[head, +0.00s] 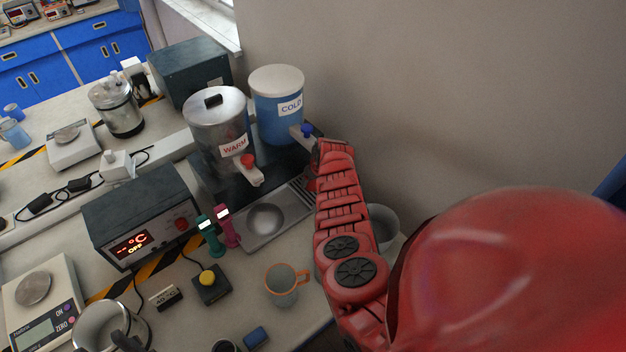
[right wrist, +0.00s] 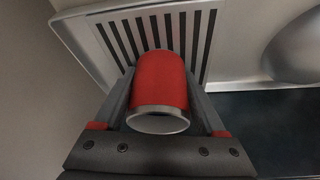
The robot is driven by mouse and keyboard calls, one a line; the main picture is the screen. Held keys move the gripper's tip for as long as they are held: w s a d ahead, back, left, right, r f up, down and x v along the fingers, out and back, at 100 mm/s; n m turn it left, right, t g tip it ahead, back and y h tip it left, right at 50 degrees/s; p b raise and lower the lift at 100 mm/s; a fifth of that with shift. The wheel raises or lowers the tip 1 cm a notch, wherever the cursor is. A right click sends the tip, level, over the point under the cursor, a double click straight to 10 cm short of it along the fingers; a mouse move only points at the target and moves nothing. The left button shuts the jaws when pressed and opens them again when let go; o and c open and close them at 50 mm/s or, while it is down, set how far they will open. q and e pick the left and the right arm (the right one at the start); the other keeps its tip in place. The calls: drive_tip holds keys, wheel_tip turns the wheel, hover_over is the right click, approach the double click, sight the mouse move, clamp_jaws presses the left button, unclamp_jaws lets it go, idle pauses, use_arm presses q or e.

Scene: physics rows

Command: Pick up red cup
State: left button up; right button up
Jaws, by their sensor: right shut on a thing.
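The red cup (right wrist: 160,82) shows in the right wrist view, with a pale grey rim and its opening facing the camera. My right gripper (right wrist: 159,97) is shut on it, with one finger on each side of the cup. Behind the cup is a slotted metal drip tray (right wrist: 112,36). In the head view my red right arm reaches to the tray beside the dispensers and hides most of the cup and gripper. My left gripper is not in view.
A metal WARM dispenser (head: 214,128) and a blue COLD dispenser (head: 277,112) stand behind the tray (head: 254,240). A grey cup with an orange handle (head: 282,287), a control box (head: 143,215) and a scale (head: 40,300) stand nearer. A wall rises at the right.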

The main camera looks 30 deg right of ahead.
clamp_jaws()
